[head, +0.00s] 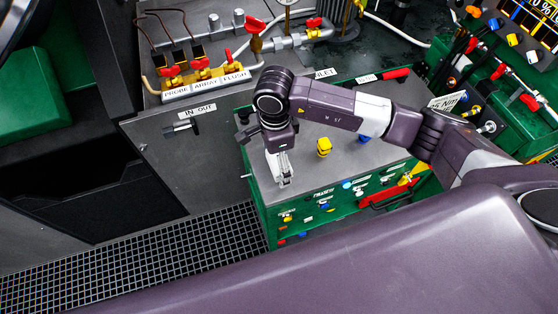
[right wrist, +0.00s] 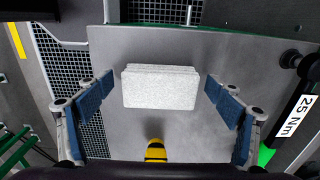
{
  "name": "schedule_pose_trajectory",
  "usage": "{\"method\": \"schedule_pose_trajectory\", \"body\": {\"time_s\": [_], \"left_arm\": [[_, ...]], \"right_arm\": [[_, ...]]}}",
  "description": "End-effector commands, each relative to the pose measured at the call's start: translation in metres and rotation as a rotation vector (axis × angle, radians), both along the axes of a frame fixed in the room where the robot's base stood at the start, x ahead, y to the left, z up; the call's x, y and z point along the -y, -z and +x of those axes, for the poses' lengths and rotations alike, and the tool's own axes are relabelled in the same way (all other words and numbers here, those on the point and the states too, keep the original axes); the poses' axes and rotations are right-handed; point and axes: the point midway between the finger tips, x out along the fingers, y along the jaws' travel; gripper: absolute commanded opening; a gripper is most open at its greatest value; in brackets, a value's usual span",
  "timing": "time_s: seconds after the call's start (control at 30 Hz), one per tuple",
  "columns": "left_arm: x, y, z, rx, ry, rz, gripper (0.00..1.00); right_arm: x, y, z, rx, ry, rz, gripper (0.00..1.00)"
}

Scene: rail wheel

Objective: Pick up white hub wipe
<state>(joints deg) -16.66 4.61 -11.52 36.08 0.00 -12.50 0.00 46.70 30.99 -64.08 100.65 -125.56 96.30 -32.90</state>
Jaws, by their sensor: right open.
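The white hub wipe (right wrist: 160,87) is a pale, speckled rectangular block on the grey cabinet top (right wrist: 200,45). In the right wrist view it lies between the blue-padded fingers of my right gripper (head: 281,182), with a gap on both sides. The gripper is open and points down over the cabinet top in the head view. There the wipe is hidden or cannot be told apart from the pale gripper parts. My left gripper is not in view.
A bench with red-handled valves (head: 200,64) is at the back left. A tool labelled 25 Nm (right wrist: 297,115) is at the right in the wrist view.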

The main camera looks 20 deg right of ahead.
Motion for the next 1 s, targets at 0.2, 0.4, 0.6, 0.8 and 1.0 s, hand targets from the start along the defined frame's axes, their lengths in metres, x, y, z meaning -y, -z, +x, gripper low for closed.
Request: {"method": "schedule_pose_trajectory", "body": {"time_s": [0.2,0.4,0.6,0.8,1.0], "left_arm": [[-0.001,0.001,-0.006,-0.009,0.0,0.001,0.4],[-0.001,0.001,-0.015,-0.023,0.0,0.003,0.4],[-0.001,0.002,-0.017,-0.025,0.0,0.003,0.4],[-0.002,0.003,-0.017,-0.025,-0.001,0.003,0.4],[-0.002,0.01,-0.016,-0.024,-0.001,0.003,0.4]], "right_arm": [[0.0,0.0,0.0,0.0,0.0,0.001,0.64],[0.0,-0.001,0.0,0.0,0.001,0.001,0.41],[0.0,-0.001,0.0,0.001,0.001,0.001,0.41],[-0.001,-0.008,0.001,0.003,0.001,0.002,0.41],[-0.001,-0.037,0.002,0.007,-0.001,0.003,0.41]]}}
